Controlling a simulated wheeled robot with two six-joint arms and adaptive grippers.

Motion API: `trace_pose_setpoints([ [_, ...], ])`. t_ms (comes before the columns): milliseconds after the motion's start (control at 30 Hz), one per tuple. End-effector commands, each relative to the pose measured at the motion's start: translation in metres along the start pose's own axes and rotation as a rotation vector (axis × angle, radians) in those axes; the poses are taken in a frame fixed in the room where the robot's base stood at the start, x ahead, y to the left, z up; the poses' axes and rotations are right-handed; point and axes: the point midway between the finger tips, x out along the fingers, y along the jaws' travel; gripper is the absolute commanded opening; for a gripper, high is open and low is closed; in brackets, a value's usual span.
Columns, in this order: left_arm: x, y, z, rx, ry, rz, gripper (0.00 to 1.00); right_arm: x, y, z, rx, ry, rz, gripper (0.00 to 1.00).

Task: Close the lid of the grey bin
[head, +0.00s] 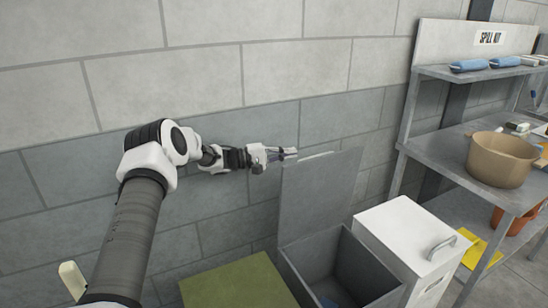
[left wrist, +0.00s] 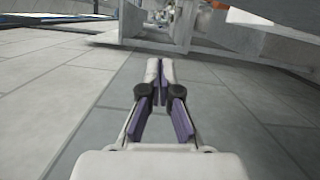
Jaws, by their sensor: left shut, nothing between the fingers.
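The grey bin (head: 362,268) stands open against the block wall, low in the head view. Its lid (head: 320,195) stands upright at the back of the bin. My left gripper (head: 292,153) is at the lid's upper left corner, close to its top edge; I cannot tell whether it touches. Its fingers are shut and empty, as the left wrist view (left wrist: 161,80) also shows. My right gripper is not in view.
A white lidded bin (head: 412,235) with a handle stands right of the grey bin. A green-topped box (head: 235,285) is on its left. Further right, a metal shelf unit (head: 440,148) holds a tan tub (head: 502,158) and blue rolls (head: 470,66).

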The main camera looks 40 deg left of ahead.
Motion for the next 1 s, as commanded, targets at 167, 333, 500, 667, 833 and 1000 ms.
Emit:
trace_pose_setpoints([
  [167, 0.028, 0.005, 0.013, -0.005, -0.001, 0.003, 0.00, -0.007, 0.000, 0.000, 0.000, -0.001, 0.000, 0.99],
  [333, 0.033, 0.002, 0.034, -0.002, 0.000, 0.002, 0.00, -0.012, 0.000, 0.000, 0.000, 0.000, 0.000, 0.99],
  [500, 0.034, 0.000, 0.039, 0.000, 0.001, 0.001, 0.00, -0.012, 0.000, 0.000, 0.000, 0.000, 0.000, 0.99],
  [667, 0.033, 0.000, 0.039, 0.000, 0.001, 0.000, 0.00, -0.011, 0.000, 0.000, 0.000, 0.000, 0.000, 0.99],
  [833, 0.035, 0.000, 0.040, 0.011, 0.001, -0.002, 0.00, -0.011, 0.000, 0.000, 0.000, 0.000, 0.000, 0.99],
  [1000, 0.046, 0.002, 0.045, 0.075, -0.001, -0.019, 0.00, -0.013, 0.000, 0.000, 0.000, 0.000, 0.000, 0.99],
])
